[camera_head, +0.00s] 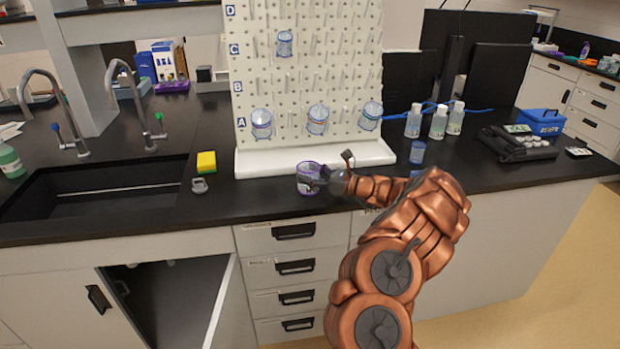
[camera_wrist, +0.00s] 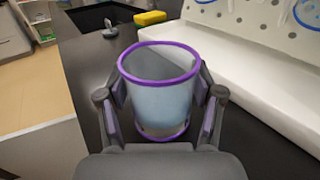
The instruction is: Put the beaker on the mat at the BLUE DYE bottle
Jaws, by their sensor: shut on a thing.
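The beaker with a purple rim (camera_head: 308,180) is at the front of the pegboard on the black counter. In the wrist view the beaker (camera_wrist: 158,105) stands upright between the two fingers of my gripper (camera_wrist: 160,112), which is shut on it. In the head view my gripper (camera_head: 322,178) reaches it from the right. I cannot tell whether its base touches the counter. Several bottles (camera_head: 439,122) stand right of the pegboard; their labels are too small to read. A blue mat (camera_head: 415,174) shows partly behind my arm.
A pegboard (camera_head: 300,70) with hanging beakers and a white tray base (camera_head: 262,162) stands behind. A small blue-tinted beaker (camera_head: 417,152) stands right of it. A yellow sponge (camera_head: 206,162), a grey weight (camera_head: 199,185) and the sink (camera_head: 90,190) are at left. A cabinet door below is open.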

